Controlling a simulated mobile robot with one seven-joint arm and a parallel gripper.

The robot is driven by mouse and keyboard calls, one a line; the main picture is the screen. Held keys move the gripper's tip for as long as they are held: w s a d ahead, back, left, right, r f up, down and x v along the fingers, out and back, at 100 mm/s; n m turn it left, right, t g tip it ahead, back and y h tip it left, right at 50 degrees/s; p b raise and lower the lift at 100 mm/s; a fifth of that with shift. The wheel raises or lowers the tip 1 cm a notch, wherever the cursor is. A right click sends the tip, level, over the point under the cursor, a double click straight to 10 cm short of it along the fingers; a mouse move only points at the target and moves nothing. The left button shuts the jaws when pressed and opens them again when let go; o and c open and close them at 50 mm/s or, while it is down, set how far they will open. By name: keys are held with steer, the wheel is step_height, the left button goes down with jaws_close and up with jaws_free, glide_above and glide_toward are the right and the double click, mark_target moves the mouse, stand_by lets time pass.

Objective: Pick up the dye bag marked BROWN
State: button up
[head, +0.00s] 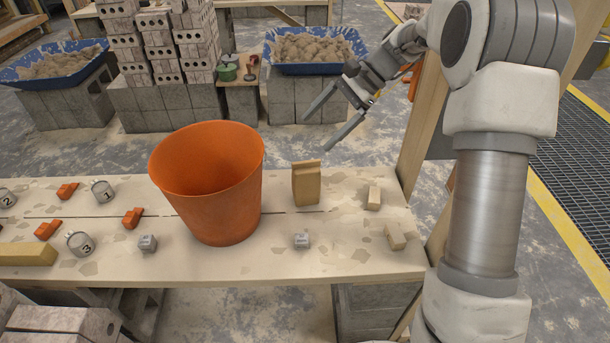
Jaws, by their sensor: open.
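A tan, upright bag (306,186) with a folded top stands on the plank table, just right of the large orange tub. I see no readable marking on it, so I cannot tell whether it is the BROWN one. My gripper (318,133) is open and empty, with its two grey fingers spread. It appears above and slightly right of the bag in the picture, apart from it. No other bag of this kind is clearly in view.
The orange tub (214,195) is a tall obstacle left of the bag. Small grey blocks (302,241), tan pieces (374,198), numbered pots (103,191) and orange pieces (132,218) lie on the table (270,262). A wooden post (424,125) rises at its right end.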

mark_target(316, 165)
steer(key=w+f+m+y+b, duration=0.1)
steer(key=w+f, duration=0.1)
steer(key=f, duration=0.4)
steer(key=w+f+m+y+b, duration=0.2)
steer(key=w+f, duration=0.1)
steer(key=f, duration=0.3)
steer(key=w+f+m+y+b, duration=0.2)
steer(key=f, duration=0.4)
steer(key=shift+w+d, duration=0.4)
steer(key=shift+a+f, duration=0.25)
steer(key=b+x, duration=0.1)
steer(key=x, duration=0.2)
steer(key=b+x, duration=0.1)
steer(key=x, duration=0.3)
steer(key=shift+s+r, duration=0.2)
steer(key=shift+c, duration=0.3)
jaws_close()
steer(key=shift+r, duration=0.15)
